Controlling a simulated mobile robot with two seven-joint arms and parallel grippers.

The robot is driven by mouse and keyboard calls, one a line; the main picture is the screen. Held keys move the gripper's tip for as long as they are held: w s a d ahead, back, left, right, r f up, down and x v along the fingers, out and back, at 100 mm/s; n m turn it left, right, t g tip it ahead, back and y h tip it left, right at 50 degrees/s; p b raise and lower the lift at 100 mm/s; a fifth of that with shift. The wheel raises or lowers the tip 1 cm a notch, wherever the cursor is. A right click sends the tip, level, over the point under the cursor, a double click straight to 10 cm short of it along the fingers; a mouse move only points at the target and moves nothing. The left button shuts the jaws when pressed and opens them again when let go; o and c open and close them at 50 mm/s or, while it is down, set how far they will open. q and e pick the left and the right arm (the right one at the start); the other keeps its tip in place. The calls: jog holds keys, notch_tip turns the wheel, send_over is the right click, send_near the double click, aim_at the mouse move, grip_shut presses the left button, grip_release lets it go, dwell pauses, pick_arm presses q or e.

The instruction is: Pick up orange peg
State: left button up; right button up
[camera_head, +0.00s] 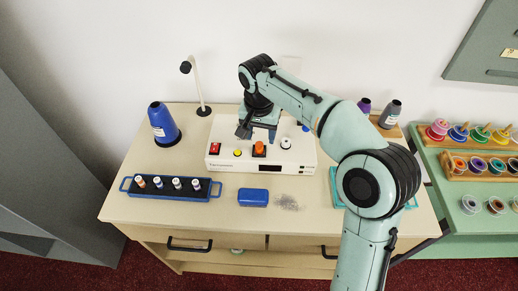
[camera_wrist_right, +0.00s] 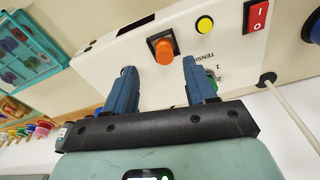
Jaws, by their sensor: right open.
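The orange peg (camera_head: 259,148) stands in a black square base on the panel of a white box (camera_head: 222,162). In the right wrist view the orange peg (camera_wrist_right: 164,51) lies just beyond the fingertips, roughly midway between them. My right gripper (camera_head: 259,134) is open, with nothing between its two blue fingers, and is close to the peg; it also shows in the right wrist view (camera_wrist_right: 158,68). I cannot tell whether a finger touches the box. My left gripper is not in view.
In front are a blue block (camera_head: 253,197) and a blue rack (camera_head: 170,194) of small spools. A blue cone spool (camera_head: 163,125) stands left.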

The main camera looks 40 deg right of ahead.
aim_at(259, 144)
jog(key=f, duration=0.2)
jog(key=w+f, duration=0.1)
jog(key=f, duration=0.2)
jog(key=shift+d+f+b, duration=0.15)
jog(key=shift+b, duration=0.2)
grip_shut()
